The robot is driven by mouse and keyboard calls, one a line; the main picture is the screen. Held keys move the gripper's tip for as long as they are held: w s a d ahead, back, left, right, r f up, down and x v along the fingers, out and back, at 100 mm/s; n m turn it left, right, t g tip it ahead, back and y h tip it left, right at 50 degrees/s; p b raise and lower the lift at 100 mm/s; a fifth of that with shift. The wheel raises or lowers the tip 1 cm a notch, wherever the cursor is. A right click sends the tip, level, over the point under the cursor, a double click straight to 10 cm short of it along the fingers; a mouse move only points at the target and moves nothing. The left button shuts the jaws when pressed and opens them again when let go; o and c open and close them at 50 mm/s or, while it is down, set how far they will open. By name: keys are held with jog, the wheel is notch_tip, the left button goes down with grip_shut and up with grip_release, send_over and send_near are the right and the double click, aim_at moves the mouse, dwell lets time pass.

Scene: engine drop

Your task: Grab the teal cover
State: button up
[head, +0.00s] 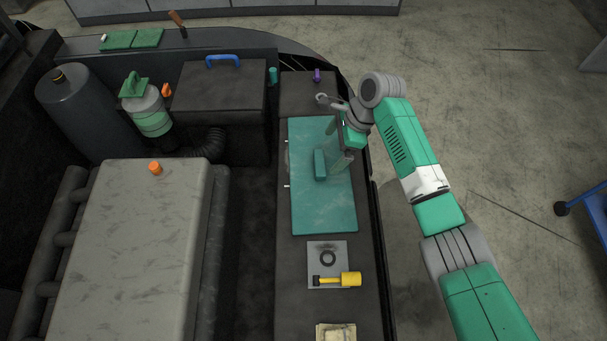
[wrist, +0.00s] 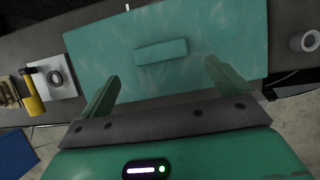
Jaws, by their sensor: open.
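The teal cover (head: 318,213) is a flat rectangular panel lying on the dark bench at the right of the engine bay. A raised teal bar-shaped handle (head: 320,164) stands on its middle. In the wrist view the cover (wrist: 215,25) fills the upper middle, with the handle (wrist: 160,51) ahead of my fingertips. My gripper (head: 340,150) is above the right part of the cover in the head view. In the wrist view my gripper (wrist: 158,70) is open and empty, its two green fingers spread wider than the handle. I cannot tell its exact height above the cover.
A grey plate with a black ring (head: 328,258) and a yellow-handled tool (head: 350,279) lie below the cover. A small purple item (head: 317,75) and a grey ring-ended part (head: 322,98) are above it. A large grey engine block (head: 145,250) is left, across a dark gap.

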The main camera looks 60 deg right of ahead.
aim_at(322, 162)
jog(key=shift+w+f+b, duration=0.2)
jog(key=shift+f+b, duration=0.25)
jog(key=shift+f, duration=0.55)
jog(key=b+x, duration=0.2)
jog(key=x, duration=0.3)
jog(key=shift+w+a+f+b, duration=0.2)
jog(key=shift+b, duration=0.1)
jog(key=shift+r, duration=0.1)
jog(key=c, duration=1.1)
notch_tip(322, 162, up, 10)
jog(key=p, duration=0.4)
